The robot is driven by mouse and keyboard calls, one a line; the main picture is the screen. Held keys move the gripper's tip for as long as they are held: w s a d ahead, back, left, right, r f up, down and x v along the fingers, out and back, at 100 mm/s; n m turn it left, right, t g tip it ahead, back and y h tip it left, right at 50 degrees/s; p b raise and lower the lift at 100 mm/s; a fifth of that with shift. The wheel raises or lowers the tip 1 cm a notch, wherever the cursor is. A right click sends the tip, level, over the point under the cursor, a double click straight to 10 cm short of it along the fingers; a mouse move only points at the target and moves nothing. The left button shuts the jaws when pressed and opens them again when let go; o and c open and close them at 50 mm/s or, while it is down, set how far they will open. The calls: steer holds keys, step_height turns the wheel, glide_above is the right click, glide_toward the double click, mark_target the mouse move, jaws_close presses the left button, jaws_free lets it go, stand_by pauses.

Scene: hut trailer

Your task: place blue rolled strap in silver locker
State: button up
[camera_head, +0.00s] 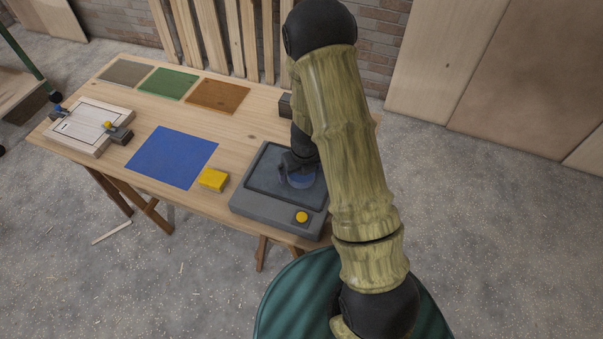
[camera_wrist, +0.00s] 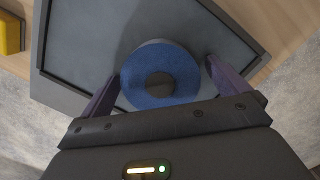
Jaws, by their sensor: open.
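The blue rolled strap (camera_wrist: 184,72) is a round coil with a dark centre, lying on the recessed top of a dark grey tray-like unit (camera_head: 250,200). In the head view the strap (camera_head: 301,181) is partly hidden by my gripper (camera_head: 296,166). In the wrist view my gripper (camera_wrist: 160,78) is open, with one finger on each side of the strap. Gaps show between the fingers and the coil, and I cannot tell the height difference. I cannot make out a silver locker in either view.
The wooden workbench (camera_head: 225,125) also holds a yellow block (camera_head: 213,179), a blue mat (camera_head: 172,157), grey, green and orange panels, and a clamped board (camera_head: 90,128). The grey unit has a yellow button (camera_head: 302,217). My arm hides the bench's right end.

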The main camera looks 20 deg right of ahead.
steer(key=c, duration=1.3)
steer(key=shift+o, duration=0.2)
steer(key=shift+r, duration=0.15)
step_height(320, 180, up, 10)
steer(key=p, duration=0.4)
